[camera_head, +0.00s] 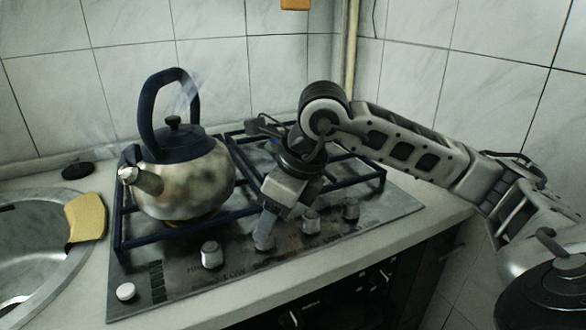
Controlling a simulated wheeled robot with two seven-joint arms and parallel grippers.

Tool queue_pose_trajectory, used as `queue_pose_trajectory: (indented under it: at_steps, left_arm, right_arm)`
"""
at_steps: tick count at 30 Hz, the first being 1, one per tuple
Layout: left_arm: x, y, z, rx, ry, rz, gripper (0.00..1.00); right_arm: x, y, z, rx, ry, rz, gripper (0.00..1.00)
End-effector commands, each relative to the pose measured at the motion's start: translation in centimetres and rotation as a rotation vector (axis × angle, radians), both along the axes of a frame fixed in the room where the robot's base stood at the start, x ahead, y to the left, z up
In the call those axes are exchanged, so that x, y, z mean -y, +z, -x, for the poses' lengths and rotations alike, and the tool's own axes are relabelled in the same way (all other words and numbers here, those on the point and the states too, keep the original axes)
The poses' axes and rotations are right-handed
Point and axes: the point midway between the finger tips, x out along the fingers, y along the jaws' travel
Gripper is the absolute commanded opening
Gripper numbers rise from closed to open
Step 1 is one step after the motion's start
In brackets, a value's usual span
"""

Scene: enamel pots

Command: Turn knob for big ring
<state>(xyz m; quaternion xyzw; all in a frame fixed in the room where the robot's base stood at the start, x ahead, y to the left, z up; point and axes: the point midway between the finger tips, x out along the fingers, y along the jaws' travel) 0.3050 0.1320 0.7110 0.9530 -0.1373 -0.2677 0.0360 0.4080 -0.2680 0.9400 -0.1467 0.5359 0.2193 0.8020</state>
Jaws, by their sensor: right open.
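A row of silver knobs runs along the front of the stove panel: the leftmost knob (211,254), a second knob (265,243), a third knob (311,220) and a darker rightmost knob (351,208). My right gripper (268,228) comes down from above at the second knob and partly hides it. It is open; I cannot tell whether its fingers are around the knob or touching it. I cannot tell which knob belongs to the big ring. A mottled enamel kettle (184,180) stands on the left burner, with an orange glow under it. My left gripper is not in view.
Steam rises by the kettle's dark handle (145,112). A dark pan grate (368,174) spans the hob. A white button (125,292) sits at the panel's left corner. A sink (40,235) with a yellow sponge (86,218) is at left. A dark-lidded pot (550,290) stands lower right.

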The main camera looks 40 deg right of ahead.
Motion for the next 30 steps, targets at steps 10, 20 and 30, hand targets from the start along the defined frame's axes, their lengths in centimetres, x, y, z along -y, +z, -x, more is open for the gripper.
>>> queue_pose_trajectory:
  at_steps: [10,20,30]
  left_arm:
    - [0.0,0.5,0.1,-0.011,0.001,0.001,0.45]
    - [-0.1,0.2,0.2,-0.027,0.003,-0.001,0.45]
    - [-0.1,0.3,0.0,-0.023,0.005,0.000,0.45]
  right_arm:
    - [1.7,8.2,2.7,0.006,-0.002,0.001,0.53]
    - [2.5,11.8,4.2,0.001,-0.002,0.000,0.53]
    - [2.5,11.9,4.3,0.000,-0.002,0.000,0.53]
